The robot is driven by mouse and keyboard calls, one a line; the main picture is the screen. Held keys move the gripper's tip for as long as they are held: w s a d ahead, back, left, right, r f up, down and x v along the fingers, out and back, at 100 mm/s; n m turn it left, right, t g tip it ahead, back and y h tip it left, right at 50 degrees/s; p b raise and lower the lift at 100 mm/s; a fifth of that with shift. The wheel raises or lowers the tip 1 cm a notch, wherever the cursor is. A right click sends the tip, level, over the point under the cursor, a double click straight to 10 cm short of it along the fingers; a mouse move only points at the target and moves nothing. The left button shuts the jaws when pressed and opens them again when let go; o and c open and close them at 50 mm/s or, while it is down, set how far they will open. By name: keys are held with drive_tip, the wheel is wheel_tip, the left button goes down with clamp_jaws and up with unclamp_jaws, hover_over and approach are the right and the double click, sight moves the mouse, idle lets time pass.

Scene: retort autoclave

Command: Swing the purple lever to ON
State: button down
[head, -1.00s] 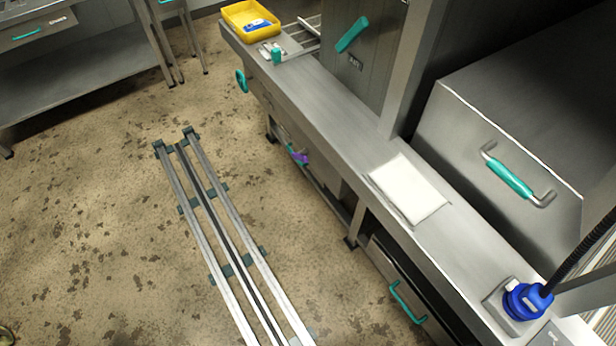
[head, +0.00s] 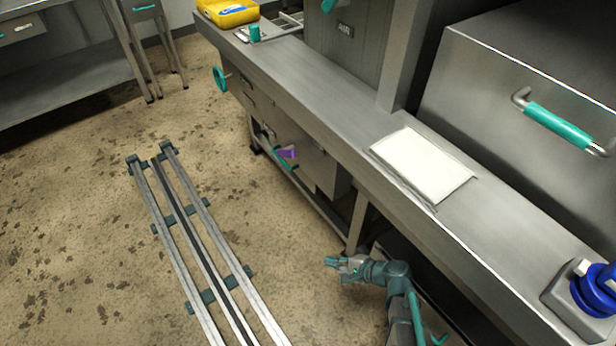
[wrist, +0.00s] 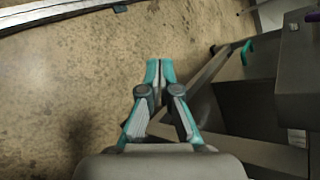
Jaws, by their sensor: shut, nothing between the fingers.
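The purple lever (head: 288,153) is small in the head view, low on the front of the steel bench, beside a teal handle. Its ON and OFF marks are too small to read. In the wrist view a sliver of purple (wrist: 312,16) shows at the upper right edge, perhaps the same lever. My gripper (head: 330,262) is in the lower middle of the head view, in front of the bench, well apart from the lever and nearer to me. In the wrist view my gripper (wrist: 154,62) has its teal fingertips together, with nothing between them.
Floor rails (head: 195,235) run along the left of the bench. The benchtop bears a white sheet (head: 422,165) and a blue knob (head: 597,290). A teal handwheel (head: 220,79) juts from the bench's far end. The floor between rails and bench is clear.

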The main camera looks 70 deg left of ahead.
drive_tip(key=s+a+r+m+g+y+b, duration=0.1)
drive_tip(key=s+a+r+m+y+b, duration=0.2)
drive_tip(key=a, duration=0.4)
drive_tip(key=s+a+r+m+y+b, duration=0.1)
drive_tip(key=a+r+m+y, duration=0.1)
drive_tip(key=a+r+m, duration=0.3)
drive_tip(key=w+a+r+m+t+y, duration=0.3)
drive_tip(key=w+a+m+y, duration=0.1)
drive_tip(key=m, duration=0.3)
drive_tip(key=shift+w+r+p, duration=0.35)
drive_tip(key=shift+w+p, duration=0.05)
drive_tip(key=shift+w, duration=0.2)
drive_tip(key=shift+a, duration=0.2)
drive_tip(key=b, duration=0.2)
approach(286, 154)
drive_tip(key=a+f, duration=0.4)
drive_tip(key=f, duration=0.1)
drive_tip(key=a+r, duration=0.2)
drive_tip(key=r, duration=0.1)
drive_tip(key=shift+s, duration=0.4)
drive_tip(key=shift+w+r+p, duration=0.1)
drive_tip(key=shift+r+p, duration=0.15)
drive_tip(key=shift+p, duration=0.15)
